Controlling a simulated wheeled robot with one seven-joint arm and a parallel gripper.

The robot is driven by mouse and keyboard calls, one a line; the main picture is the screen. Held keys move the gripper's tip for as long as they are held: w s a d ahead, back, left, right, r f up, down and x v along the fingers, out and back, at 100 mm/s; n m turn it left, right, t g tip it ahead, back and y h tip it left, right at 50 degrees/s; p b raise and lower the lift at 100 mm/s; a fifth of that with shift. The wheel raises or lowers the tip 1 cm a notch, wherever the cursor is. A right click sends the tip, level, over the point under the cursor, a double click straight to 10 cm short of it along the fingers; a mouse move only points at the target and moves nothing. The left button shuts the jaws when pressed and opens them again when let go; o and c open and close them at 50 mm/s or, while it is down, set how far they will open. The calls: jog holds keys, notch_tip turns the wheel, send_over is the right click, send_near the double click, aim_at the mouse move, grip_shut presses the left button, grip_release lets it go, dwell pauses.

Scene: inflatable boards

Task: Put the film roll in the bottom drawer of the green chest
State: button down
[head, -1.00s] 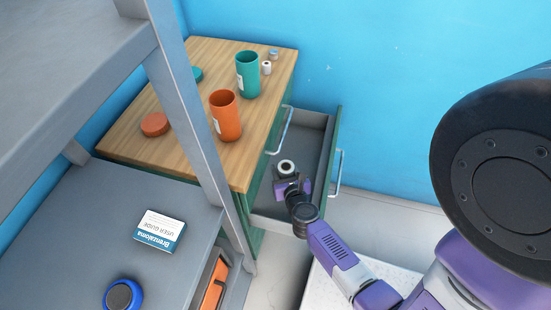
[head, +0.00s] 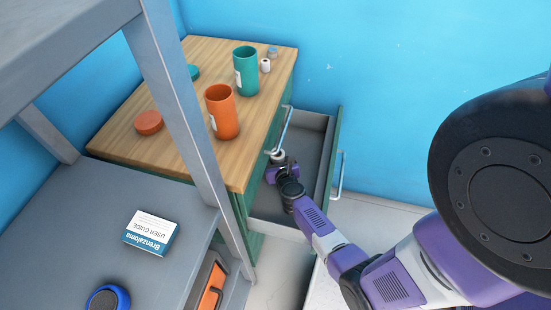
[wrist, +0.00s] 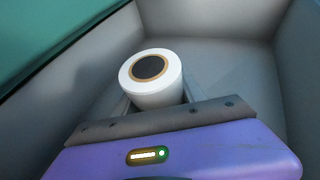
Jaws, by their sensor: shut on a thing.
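The film roll (wrist: 158,88) is white with a dark core ringed in tan. My gripper (head: 280,166) is shut on it and holds it at the open drawer of the green chest (head: 257,183). In the wrist view the roll stands upright just beyond the purple gripper body, with the grey drawer (wrist: 235,65) walls and floor around it. In the head view the roll (head: 277,156) is partly hidden by my gripper, near the drawer's left side. I cannot tell whether the roll touches the drawer floor.
The chest's wooden top (head: 180,100) bears an orange canister (head: 222,112), a teal canister (head: 245,72), lids and small containers. A grey shelf unit (head: 190,110) with a user guide box (head: 150,232) and a blue round object (head: 108,299) stands at left. A blue wall is behind.

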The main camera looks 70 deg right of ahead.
jog(key=shift+f, duration=0.1)
jog(key=c, duration=0.7)
grip_release()
